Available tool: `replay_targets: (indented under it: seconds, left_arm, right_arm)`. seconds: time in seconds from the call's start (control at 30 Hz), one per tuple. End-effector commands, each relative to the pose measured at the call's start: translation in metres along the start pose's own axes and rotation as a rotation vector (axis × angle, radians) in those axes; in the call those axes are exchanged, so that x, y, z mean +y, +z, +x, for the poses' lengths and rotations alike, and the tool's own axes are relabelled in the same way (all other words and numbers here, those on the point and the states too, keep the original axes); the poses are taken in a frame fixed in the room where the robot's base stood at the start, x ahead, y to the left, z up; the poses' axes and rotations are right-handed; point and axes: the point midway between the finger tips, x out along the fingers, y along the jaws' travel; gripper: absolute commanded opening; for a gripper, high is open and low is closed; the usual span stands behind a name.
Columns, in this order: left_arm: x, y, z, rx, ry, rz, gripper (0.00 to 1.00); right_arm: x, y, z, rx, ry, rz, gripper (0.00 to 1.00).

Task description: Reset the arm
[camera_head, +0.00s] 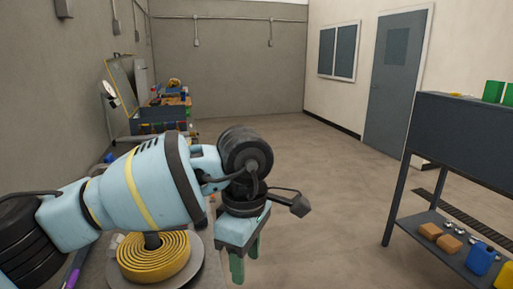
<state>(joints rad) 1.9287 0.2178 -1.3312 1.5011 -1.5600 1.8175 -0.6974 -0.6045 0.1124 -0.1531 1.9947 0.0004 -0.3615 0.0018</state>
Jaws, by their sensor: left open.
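My left arm (140,185), light blue with black joints and a yellow band, reaches in from the left across the lower part of the head view. My left gripper (245,264) hangs at its end, pointing down, with greenish fingers. It is open, and I see nothing between its fingers. It is right of a coiled yellow hose (153,260), apart from it. My right arm and gripper are not in view.
The yellow coil lies on a grey round plate (192,280) at a bench edge. A cluttered workbench (160,127) stands at the back left. A dark shelf (460,135) with boxes and a blue jug (481,258) stands right. The middle floor is clear.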

Motion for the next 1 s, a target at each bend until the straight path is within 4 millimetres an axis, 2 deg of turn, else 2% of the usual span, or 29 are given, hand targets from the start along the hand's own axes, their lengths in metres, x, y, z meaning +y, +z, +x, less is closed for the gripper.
replay_targets:
  seconds: [0.07,0.1,0.3,0.53,0.7,0.8,0.9,1.0]
  left_arm:
    - [0.0,0.0,0.0,0.0,0.0,0.0,0.46]
    - [-0.002,0.006,0.006,-0.031,-0.013,0.002,0.46]
    - [-0.017,0.051,0.034,-0.276,-0.085,-0.002,0.46]
    - [-0.042,0.113,0.051,-0.644,-0.215,-0.062,0.46]
    - [-0.061,0.157,0.045,-1.003,-0.363,-0.186,0.46]
    - [-0.067,0.172,0.035,-1.207,-0.46,-0.285,0.46]
    - [-0.068,0.179,0.025,-1.402,-0.562,-0.404,0.46]
    - [-0.065,0.177,0.016,-1.588,-0.668,-0.542,0.46]
  right_arm:
    - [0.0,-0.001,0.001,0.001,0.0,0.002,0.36]
    - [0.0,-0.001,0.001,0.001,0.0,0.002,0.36]
    - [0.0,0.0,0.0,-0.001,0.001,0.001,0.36]
    - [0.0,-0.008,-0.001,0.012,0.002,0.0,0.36]
    - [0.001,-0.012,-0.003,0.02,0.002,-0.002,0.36]
    - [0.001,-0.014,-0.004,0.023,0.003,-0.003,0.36]
    - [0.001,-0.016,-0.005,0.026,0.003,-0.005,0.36]
    - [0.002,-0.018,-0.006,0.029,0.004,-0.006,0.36]
